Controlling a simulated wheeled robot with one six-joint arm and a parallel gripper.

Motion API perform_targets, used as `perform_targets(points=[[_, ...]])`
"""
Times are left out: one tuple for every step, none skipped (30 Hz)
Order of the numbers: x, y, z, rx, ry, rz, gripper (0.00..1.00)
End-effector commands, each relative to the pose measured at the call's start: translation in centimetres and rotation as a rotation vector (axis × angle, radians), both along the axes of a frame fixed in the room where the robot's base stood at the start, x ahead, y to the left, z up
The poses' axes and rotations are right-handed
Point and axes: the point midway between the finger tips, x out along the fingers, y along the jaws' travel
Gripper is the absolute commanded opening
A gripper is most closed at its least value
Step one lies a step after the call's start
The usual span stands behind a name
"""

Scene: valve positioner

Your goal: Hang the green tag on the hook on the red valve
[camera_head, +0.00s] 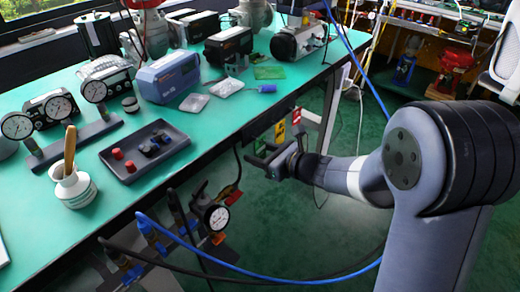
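A red valve (458,59) stands at the far right back, beside a blue one (405,68). Its hook is too small to make out.
The green-topped workbench (225,120) carries gauges, a dark tray (145,152) and several instruments. Below its edge are pipework with a gauge (217,217) and blue hoses (230,275). A white chair (507,65) stands at the right. The green floor below my gripper looks clear.

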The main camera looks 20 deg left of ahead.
Motion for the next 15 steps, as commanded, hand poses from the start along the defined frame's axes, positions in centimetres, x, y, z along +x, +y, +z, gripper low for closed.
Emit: perform_targets(points=[[0.0,-0.01,0.0,0.0,0.0,0.0,0.46],[0.0,-0.01,0.0,0.0,0.0,0.0,0.44],[-0.01,-0.02,0.01,0.0,0.0,0.0,0.4],[-0.01,-0.02,0.01,0.0,0.0,0.0,0.38],[-0.01,-0.02,0.02,0.0,0.0,0.0,0.35],[-0.01,-0.02,0.01,0.0,0.0,0.0,0.32],[-0.01,-0.02,0.02,0.0,0.0,0.0,0.3],[-0.01,-0.03,0.01,0.0,0.0,0.0,0.27],[-0.01,-0.02,0.02,0.0,-0.001,0.0,0.24],[-0.01,-0.02,0.02,0.0,-0.001,0.0,0.21],[0.0,-0.03,0.02,0.0,-0.001,0.0,0.19],[0.0,-0.03,0.02,0.0,-0.001,0.0,0.19],[0.0,-0.02,0.04,0.0,-0.001,0.0,0.19],[-0.01,-0.02,0.06,0.0,-0.001,0.0,0.19],[0.0,-0.02,0.11,0.001,-0.001,0.0,0.19]])
